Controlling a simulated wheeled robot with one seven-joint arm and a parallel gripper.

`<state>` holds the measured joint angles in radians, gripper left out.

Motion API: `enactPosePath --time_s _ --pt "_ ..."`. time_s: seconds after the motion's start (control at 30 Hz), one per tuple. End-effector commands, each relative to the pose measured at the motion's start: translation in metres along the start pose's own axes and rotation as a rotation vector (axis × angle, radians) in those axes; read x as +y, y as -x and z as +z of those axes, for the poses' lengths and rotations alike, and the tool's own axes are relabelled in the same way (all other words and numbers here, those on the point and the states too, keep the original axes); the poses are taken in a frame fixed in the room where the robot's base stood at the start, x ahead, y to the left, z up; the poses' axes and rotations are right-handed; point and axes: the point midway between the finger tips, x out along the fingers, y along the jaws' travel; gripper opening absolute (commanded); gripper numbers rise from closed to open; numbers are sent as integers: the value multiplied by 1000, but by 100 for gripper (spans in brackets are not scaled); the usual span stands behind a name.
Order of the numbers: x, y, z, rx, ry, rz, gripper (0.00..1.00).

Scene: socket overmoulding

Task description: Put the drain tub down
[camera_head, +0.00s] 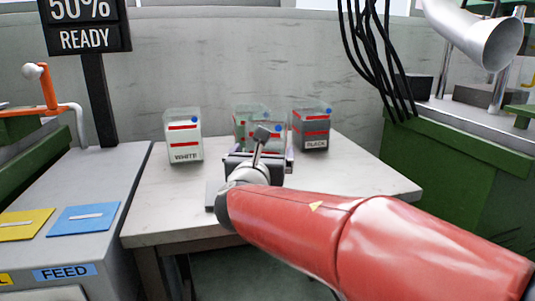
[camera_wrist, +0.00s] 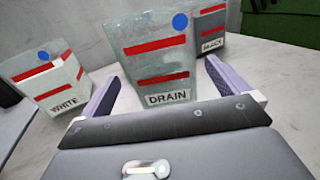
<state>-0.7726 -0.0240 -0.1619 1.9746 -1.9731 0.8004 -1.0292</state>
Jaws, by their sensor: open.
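The drain tub (camera_wrist: 158,65) is a greenish translucent container with red bands, a blue dot and a DRAIN label. It stands on the pale table between the other two tubs. In the head view the drain tub (camera_head: 247,113) is partly hidden behind my gripper and wrist. My gripper (camera_wrist: 158,88) is open, with one purple-grey finger to the left of the tub and one to the right. In the wrist view both fingers look apart from the tub's sides. The tub looks upright, with its base at table level.
The white tub (camera_head: 184,140) stands to the left and the black tub (camera_head: 311,131) to the right on the table (camera_head: 370,175). Black cables (camera_head: 375,60) hang at the right. A FEED console (camera_head: 90,170) adjoins the left side. The table's right part is clear.

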Motion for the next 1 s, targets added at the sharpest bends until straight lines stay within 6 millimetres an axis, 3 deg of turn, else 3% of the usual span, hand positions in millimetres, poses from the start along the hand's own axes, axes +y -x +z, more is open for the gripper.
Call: enactPosePath --time_s 0.27,0.6,0.87,1.0 --pt "0 -23 0 0 -1 -2 100" --pt "-1 -72 0 0 -1 -3 100" --pt "-1 -76 1 0 -2 -1 100" --pt "-1 -75 1 0 -2 -1 86"
